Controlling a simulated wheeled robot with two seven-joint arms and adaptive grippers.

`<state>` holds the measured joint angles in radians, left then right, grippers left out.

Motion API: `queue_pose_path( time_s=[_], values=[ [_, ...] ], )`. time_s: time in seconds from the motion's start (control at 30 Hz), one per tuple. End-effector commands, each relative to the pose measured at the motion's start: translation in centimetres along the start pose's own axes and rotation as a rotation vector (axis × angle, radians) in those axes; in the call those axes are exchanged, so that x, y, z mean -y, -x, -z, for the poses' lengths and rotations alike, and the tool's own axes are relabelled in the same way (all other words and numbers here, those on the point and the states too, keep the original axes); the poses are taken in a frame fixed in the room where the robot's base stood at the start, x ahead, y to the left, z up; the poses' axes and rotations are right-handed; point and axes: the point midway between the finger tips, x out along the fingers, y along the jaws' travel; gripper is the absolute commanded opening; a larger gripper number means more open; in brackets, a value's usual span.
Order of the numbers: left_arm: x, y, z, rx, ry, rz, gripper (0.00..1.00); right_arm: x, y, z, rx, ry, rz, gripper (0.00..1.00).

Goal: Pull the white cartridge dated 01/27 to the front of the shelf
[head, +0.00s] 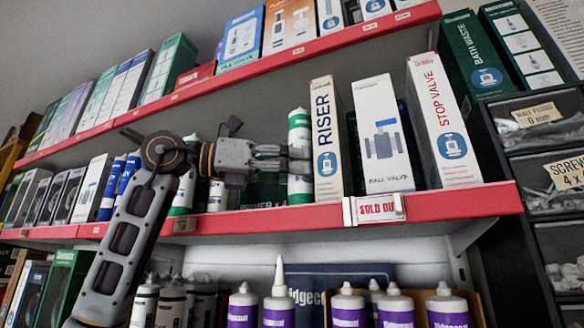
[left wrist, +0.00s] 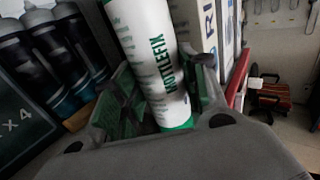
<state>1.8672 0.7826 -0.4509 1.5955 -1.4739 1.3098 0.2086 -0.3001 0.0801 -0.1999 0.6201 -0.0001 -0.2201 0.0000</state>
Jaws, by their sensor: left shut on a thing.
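A white cartridge with green ends (head: 299,135) stands near the front of the middle shelf, just left of the RISER box. My left gripper (head: 296,160) reaches in from the left and is shut around this cartridge. The left wrist view shows the cartridge (left wrist: 152,45) with green NOTTLEFIX lettering, between the two fingers (left wrist: 165,100) of the gripper. No date is readable on it. Another white and green cartridge (head: 183,195) stands farther left, partly hidden by my arm. My right gripper is not in view.
The RISER box (head: 326,140), a ball valve box (head: 382,135) and a STOP VALVE box (head: 441,120) stand close on the right. The red shelf edge (head: 270,222) runs below. Dark cartridges (left wrist: 50,50) stand left in the wrist view. Purple-banded tubes (head: 347,308) fill the lower shelf.

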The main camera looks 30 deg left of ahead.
Motion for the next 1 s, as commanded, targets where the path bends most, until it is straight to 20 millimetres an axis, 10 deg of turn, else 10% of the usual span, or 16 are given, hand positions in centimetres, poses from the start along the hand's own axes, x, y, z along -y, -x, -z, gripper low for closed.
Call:
queue_pose_path(
  time_s=[1.0],
  values=[
    [-0.43,0.88,-0.06,0.002,0.0,0.008,0.03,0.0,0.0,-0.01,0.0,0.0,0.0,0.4]
  ],
)
